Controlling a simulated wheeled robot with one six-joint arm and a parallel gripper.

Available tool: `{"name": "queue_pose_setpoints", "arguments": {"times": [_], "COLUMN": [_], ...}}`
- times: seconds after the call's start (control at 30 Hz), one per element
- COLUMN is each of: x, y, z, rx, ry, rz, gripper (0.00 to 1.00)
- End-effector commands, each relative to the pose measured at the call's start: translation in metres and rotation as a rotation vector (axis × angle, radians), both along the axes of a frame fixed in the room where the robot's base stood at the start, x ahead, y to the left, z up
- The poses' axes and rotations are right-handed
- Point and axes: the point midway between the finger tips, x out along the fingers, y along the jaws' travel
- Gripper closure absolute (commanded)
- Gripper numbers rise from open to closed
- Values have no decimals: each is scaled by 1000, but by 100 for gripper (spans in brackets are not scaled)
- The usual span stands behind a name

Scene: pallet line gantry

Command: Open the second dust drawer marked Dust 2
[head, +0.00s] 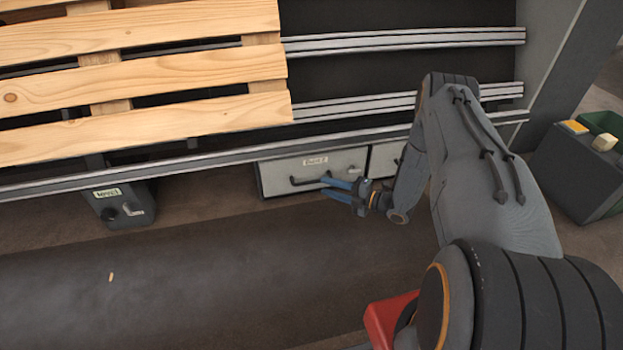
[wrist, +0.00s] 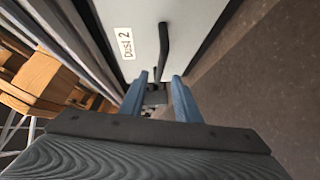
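The drawer labelled Dust 2 (head: 345,160) is a pale grey front low under the pallet rails. Its label also shows in the wrist view (wrist: 126,43). A dark bar handle (head: 305,181) runs across the front, and it also shows in the wrist view (wrist: 165,45). My gripper (head: 328,185) is at the right part of this handle in the head view. Its two blue fingers (wrist: 160,77) stand apart, with one end of the handle showing between their tips. Whether they touch it I cannot tell. The drawer looks shut, roughly level with its neighbour.
A second pale drawer front (head: 384,160) is to the right, partly hidden by my arm. Metal rails (head: 240,157) and a wooden pallet (head: 150,120) overhang the drawers. A dark control box (head: 122,205) hangs at the left. The floor (head: 220,260) before the drawers is mostly clear.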

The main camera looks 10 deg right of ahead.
Motion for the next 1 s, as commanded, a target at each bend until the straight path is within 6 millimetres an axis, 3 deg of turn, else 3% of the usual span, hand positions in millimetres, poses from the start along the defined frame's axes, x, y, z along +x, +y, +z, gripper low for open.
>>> {"name": "queue_pose_setpoints", "arguments": {"times": [0.4, 0.83, 1.0], "x": [42, 49, 49], "y": [37, 47, 47], "z": [-10, -10, -10], "rx": [0, 0, 0], "ry": [-1, 1, 1], "rz": [-5, -4, -4], "gripper": [71, 71, 98]}}
